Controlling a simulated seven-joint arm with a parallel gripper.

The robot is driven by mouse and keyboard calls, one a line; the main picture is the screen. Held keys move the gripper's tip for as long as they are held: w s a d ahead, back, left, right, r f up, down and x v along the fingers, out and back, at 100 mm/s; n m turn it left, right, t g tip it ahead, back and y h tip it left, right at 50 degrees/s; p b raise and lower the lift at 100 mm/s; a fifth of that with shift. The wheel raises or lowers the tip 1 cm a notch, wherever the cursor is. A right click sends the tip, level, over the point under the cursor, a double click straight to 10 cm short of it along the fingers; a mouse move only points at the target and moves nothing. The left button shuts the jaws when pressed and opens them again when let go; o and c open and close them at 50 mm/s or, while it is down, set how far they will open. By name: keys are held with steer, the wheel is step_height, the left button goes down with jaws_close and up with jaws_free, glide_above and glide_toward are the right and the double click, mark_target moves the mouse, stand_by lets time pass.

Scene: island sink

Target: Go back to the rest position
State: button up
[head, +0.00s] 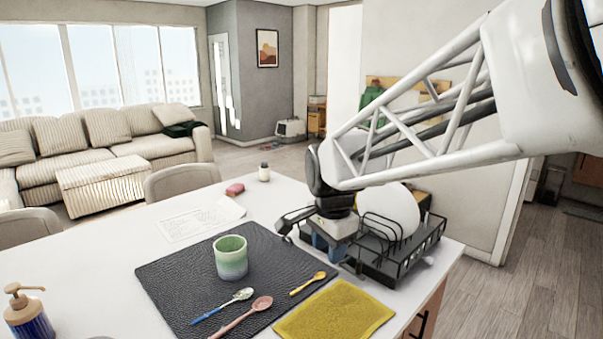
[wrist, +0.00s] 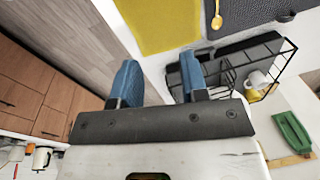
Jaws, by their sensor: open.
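My gripper (head: 328,248) is at the left end of the dish rack in the head view, close to the rack and partly in front of it. I cannot tell whether it touches the rack. In the wrist view its two blue fingers (wrist: 160,74) stand apart with nothing between them. The black dish rack (head: 408,262) holds a large white plate (head: 393,208) standing on edge. The rack also shows in the wrist view (wrist: 232,62), right of the fingers.
A black mat (head: 172,282) carries a green cup (head: 231,258), a blue-handled spoon (head: 222,305), a pink spoon (head: 244,316) and a yellow spoon (head: 308,284). A yellow cloth (head: 335,312) lies in front of the rack. A soap dispenser (head: 27,315) stands left; the counter's left side is mostly clear.

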steer(key=s+d+f+n, duration=0.1)
steer(key=s+d+n, duration=0.2)
steer(key=s, duration=0.4)
steer(key=s+d+f+n, duration=0.1)
steer(key=s+d+n, duration=0.3)
steer(key=s, duration=0.4)
steer(key=s+d+f+n+t, duration=0.1)
steer(key=s+d+n, duration=0.2)
steer(key=s+d, duration=0.3)
steer(key=shift+s+f+n, duration=0.3)
steer(key=shift+s+f, duration=0.1)
steer(key=shift+s, duration=0.55)
